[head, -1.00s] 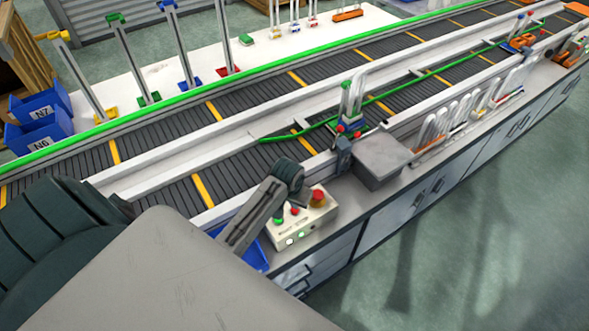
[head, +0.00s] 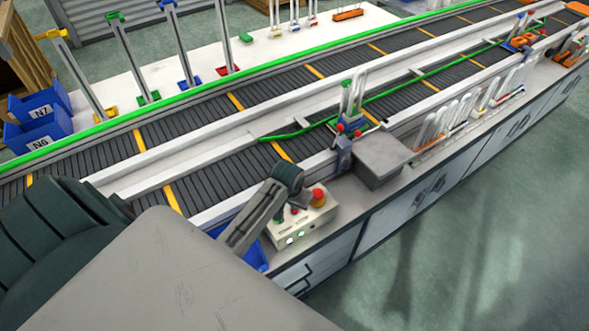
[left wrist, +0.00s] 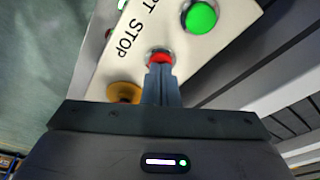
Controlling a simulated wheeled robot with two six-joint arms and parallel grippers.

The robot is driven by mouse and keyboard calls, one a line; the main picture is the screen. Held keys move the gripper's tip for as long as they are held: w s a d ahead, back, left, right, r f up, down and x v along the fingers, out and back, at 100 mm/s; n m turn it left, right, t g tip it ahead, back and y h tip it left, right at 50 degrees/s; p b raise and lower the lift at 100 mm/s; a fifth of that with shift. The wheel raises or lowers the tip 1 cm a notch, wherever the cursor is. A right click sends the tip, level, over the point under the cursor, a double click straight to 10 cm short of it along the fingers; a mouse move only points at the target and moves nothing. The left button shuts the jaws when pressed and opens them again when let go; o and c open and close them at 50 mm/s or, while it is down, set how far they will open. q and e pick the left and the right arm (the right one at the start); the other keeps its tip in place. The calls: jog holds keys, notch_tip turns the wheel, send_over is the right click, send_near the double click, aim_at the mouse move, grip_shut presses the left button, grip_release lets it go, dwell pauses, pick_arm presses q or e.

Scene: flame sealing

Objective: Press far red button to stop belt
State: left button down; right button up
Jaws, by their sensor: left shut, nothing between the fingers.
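The pale control box (head: 313,218) stands on the near counter, with a large red mushroom knob (head: 319,197) at its far end. In the left wrist view, a small red button (left wrist: 160,57) sits beside the word STOP, between a green button (left wrist: 201,17) and the mushroom knob's yellow base (left wrist: 124,92). My left gripper (head: 293,198) is low over the box. Its shut, empty fingers (left wrist: 160,75) overlap the small red button; I cannot tell whether they touch it. The conveyor belt (head: 205,180) runs alongside. My right gripper is not in view.
A grey box (head: 383,160) stands on the counter just beyond the control box. Racks of clear tubes (head: 463,115) line the counter farther right. A blue bin (head: 250,255) is partly hidden behind my left arm. The floor at right is clear.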

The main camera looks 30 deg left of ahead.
pick_arm(q)
jog(key=shift+w+p+v, duration=0.15)
jog(key=shift+p+v, duration=0.35)
jog(key=shift+v, duration=0.25)
jog(key=shift+w+p+v, duration=0.15)
jog(key=shift+p+v, duration=0.35)
jog(key=shift+v, duration=0.25)
jog(key=shift+r, duration=0.4)
jog(key=v, duration=0.4)
jog(key=shift+w+a+r, duration=0.1)
jog(key=shift+w+r, duration=0.05)
jog(key=shift+w, duration=0.25)
